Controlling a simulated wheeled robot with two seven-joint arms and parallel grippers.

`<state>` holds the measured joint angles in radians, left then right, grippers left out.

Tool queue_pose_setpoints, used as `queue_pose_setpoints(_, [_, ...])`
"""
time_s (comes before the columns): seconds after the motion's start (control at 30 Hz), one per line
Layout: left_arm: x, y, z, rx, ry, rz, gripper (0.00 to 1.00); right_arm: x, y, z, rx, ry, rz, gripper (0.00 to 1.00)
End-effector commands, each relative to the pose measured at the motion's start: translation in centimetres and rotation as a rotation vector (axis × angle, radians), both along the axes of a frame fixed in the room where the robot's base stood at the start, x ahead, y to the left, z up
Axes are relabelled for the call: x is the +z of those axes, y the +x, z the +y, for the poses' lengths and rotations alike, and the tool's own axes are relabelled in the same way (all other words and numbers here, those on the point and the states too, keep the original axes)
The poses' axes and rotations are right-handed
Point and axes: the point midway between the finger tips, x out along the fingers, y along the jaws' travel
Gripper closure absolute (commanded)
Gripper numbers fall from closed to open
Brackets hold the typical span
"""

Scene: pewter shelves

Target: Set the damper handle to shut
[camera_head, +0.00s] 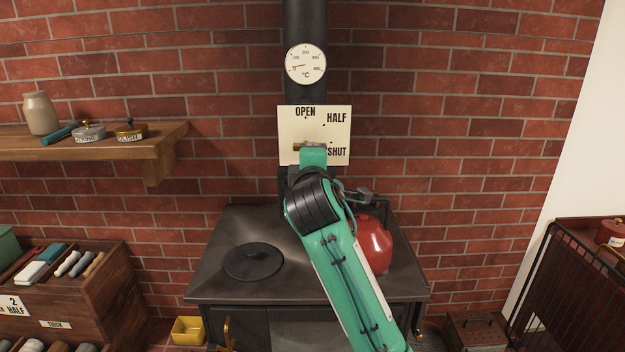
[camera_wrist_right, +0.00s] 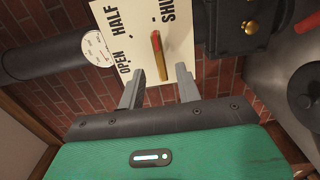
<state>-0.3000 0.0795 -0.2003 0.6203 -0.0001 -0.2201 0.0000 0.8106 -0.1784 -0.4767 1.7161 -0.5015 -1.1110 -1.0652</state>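The damper handle (camera_wrist_right: 160,56), a bar with wood-brown and reddish faces, stands out from a cream plate (camera_head: 290,125) marked OPEN, HALF and SHUT. In the head view the handle (camera_head: 299,147) is partly covered by my right gripper (camera_head: 314,147), which is at the plate's lower part. In the right wrist view my right gripper (camera_wrist_right: 159,70) is open. The near end of the handle is between its fingertips, with a gap on each side. I cannot tell surely which mark the handle points to. My left gripper is not in view.
The plate is on a black flue pipe (camera_head: 305,20) with a dial (camera_head: 306,64) above. Below is a dark stove (camera_head: 225,288) with a round lid (camera_head: 253,261) and a red kettle (camera_head: 374,245) beside my arm. A wooden shelf (camera_head: 85,147) is at left.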

Motion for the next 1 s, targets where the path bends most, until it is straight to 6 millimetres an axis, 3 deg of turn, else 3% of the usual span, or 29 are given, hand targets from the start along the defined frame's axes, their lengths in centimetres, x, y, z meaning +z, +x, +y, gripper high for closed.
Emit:
queue_pose_setpoints(0.1, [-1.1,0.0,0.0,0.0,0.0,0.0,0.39,-0.3,-2.5,0.0,0.002,0.001,-0.002,0.65])
queue_pose_setpoints(0.33, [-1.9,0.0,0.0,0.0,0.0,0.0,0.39,-0.2,-5.6,0.0,0.002,0.0,-0.001,0.65])
queue_pose_setpoints(0.8, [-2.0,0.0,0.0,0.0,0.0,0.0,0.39,-0.2,-6.4,-0.1,0.0,0.002,0.004,0.65])
queue_pose_setpoints(0.9, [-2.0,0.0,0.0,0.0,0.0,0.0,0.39,-1.7,-6.4,-0.6,-0.002,0.03,0.032,0.65])
queue_pose_setpoints(1.0, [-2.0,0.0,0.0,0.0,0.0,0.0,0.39,-5.4,-6.6,-2.0,-0.009,0.103,0.101,0.65])
